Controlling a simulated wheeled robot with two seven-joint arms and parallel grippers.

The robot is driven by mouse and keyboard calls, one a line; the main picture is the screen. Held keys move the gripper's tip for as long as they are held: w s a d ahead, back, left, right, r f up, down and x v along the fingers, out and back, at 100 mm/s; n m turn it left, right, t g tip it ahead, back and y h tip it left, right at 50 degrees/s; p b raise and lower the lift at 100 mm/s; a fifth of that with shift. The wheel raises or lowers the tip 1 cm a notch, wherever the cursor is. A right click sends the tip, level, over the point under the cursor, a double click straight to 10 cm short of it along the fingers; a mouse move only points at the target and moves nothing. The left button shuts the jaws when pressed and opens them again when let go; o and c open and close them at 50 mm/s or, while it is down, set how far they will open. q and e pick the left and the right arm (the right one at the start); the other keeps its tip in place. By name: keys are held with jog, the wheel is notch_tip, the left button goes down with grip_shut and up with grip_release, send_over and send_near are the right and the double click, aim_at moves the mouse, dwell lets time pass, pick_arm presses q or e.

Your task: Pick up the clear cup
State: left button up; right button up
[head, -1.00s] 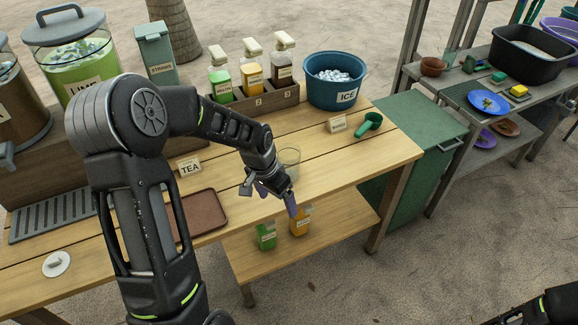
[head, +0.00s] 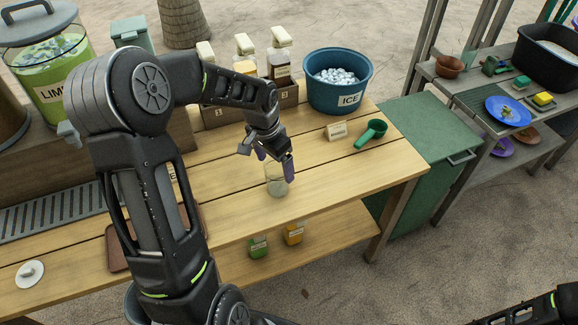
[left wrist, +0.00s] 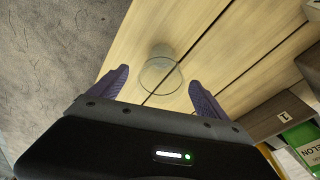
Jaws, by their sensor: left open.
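The clear cup (head: 277,181) stands upright on the wooden counter (head: 330,185), near its front edge. My left gripper (head: 275,165) is open just above the cup, with its purple fingertips close to the rim in the head view. In the left wrist view the cup (left wrist: 160,76) shows beyond and between the two spread fingers of the left gripper (left wrist: 160,88). No contact can be made out. At the lower right of the head view part of my right arm shows, but its gripper is not seen.
A blue ice tub (head: 337,95), a green scoop (head: 371,133) and a small sign (head: 336,131) stand to the right and behind. Bottles in a wooden holder (head: 250,105) are behind my arm. A brown tray (head: 120,250) lies at left. The counter right of the cup is clear.

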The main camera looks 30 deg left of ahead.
pick_arm(q)
jog(key=shift+w+r, duration=0.1)
jog(key=shift+w, duration=0.1)
jog(key=shift+s, duration=0.1)
jog(key=shift+w+f, duration=0.25)
jog(key=shift+f, duration=1.05)
jog(key=shift+w+f+p, duration=0.2)
jog(key=shift+f+p, duration=0.2)
jog(key=shift+f, duration=0.9)
jog(key=shift+w+f+p, duration=0.2)
jog(key=shift+f+p, duration=0.2)
jog(key=shift+f, duration=0.85)
